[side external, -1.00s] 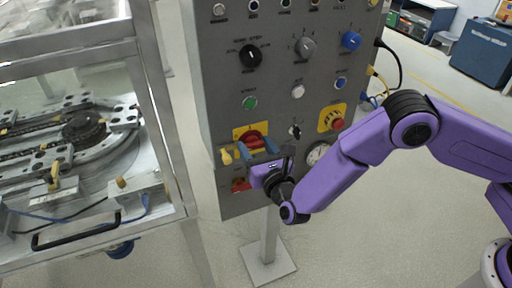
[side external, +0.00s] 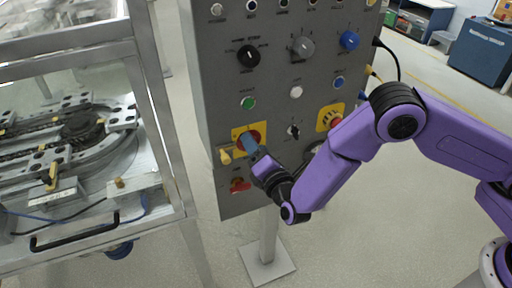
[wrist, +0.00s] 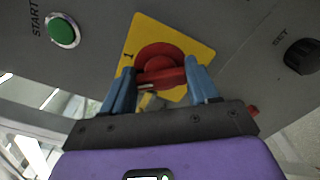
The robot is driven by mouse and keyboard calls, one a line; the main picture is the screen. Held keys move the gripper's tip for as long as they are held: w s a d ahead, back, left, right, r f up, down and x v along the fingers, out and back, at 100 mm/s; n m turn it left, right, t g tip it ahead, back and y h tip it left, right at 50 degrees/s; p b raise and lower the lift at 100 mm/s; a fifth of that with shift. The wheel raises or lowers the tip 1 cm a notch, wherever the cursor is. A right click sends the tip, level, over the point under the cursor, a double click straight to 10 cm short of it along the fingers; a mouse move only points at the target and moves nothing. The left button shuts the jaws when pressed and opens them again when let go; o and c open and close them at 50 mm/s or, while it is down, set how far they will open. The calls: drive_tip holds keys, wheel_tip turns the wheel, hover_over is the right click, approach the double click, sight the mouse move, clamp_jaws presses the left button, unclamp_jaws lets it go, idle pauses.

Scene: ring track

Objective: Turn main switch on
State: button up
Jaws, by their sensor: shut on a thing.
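The main switch (wrist: 158,60) is a red rotary knob on a yellow square plate (wrist: 194,48), low on the left of the grey control panel. In the side external view the red switch (side external: 244,134) is partly covered by my gripper. My gripper (wrist: 160,82) has its two blue fingers on either side of the switch's red handle bar and is shut on it. In the side external view my gripper (side external: 250,143) reaches the plate from the lower right. A "1" mark shows at the plate's left in the wrist view.
A green START button (wrist: 62,31) and a black SET knob (wrist: 302,56) flank the switch. A yellow-handled part (side external: 225,157) and a red part (side external: 240,185) sit close to it. A yellow-plated red button (side external: 335,121) is to the right. A metal-framed conveyor enclosure (side external: 165,130) stands left.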

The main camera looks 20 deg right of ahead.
drive_tip(key=shift+f+m, duration=0.2)
drive_tip(key=shift+m, duration=3.4)
drive_tip(key=o, duration=1.1)
drive_tip(key=shift+c, duration=0.2)
drive_tip(key=s, duration=1.7)
drive_tip(key=shift+s, duration=0.3)
drive_tip(key=shift+w+d, duration=0.1)
drive_tip(key=shift+d, duration=0.05)
